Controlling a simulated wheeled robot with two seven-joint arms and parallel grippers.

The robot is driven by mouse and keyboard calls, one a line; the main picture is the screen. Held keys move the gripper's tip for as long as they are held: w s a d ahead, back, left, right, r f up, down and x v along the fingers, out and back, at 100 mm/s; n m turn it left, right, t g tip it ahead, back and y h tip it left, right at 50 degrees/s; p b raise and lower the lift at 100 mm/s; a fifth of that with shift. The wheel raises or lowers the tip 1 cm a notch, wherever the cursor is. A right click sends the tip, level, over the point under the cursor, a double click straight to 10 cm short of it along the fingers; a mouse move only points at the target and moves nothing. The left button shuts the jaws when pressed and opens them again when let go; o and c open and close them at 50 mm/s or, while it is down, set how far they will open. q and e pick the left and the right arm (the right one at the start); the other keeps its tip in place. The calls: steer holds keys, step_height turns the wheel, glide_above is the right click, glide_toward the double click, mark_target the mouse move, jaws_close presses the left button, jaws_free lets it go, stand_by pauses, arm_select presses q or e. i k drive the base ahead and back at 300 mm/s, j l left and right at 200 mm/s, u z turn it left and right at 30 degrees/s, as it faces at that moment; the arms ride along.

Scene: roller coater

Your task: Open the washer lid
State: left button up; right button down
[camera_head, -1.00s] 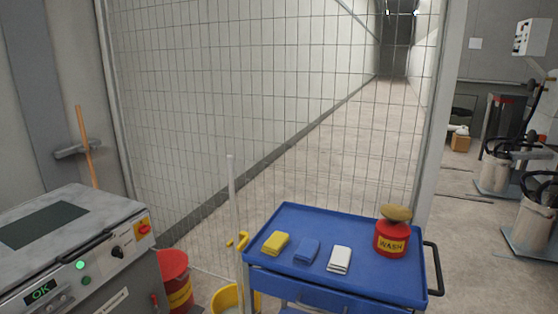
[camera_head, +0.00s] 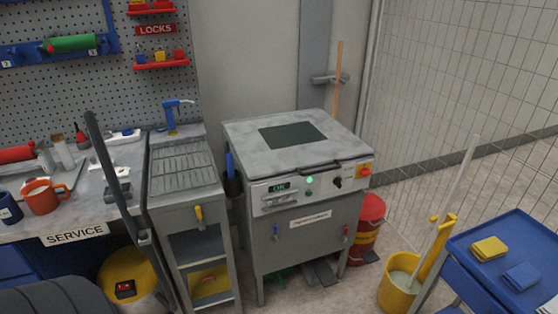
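The washer (camera_head: 306,220) is a grey metal cabinet on legs in the middle of the head view. Its lid (camera_head: 247,133) is shut flat on top and has a dark rectangular panel (camera_head: 293,135). A dark bar handle (camera_head: 308,173) runs along the lid's front edge. Below it, the control panel shows a green "OK" display (camera_head: 280,187), a lit green button, a black knob and a red and yellow switch (camera_head: 365,170). Neither of my grippers is in view.
A slatted grey stand (camera_head: 182,168) is left of the washer, beside a service bench (camera_head: 95,208) with mugs. To the right are a red bin (camera_head: 369,213), a yellow mop bucket (camera_head: 398,291) and a blue cart (camera_head: 515,240) with cloths. Some floor in front of the washer is clear.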

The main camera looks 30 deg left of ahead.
mark_target(273, 145)
steer(key=u, duration=0.75)
